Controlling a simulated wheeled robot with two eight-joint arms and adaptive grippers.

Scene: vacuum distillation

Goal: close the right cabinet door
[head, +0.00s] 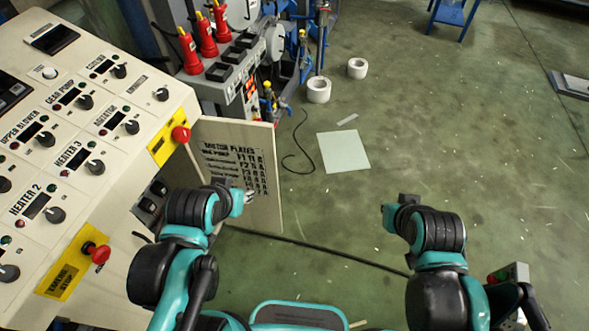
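The right cabinet door (268,203) is a cream panel with a printed list headed in dark letters. It stands swung open from the right end of the control cabinet (130,155), sticking out over the floor. My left gripper (248,198) is in front of the door's lower part, at its printed face, and hides a bit of it. I cannot tell whether it touches the door or how its fingers stand. My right gripper (387,212) is over bare floor, well to the right of the door and apart from it. Its fingers are too small to read.
Red emergency knobs (100,254) and dials stick up from the panel at left. Red-handled equipment (208,40) stands behind the door. A black cable (320,250) crosses the floor.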

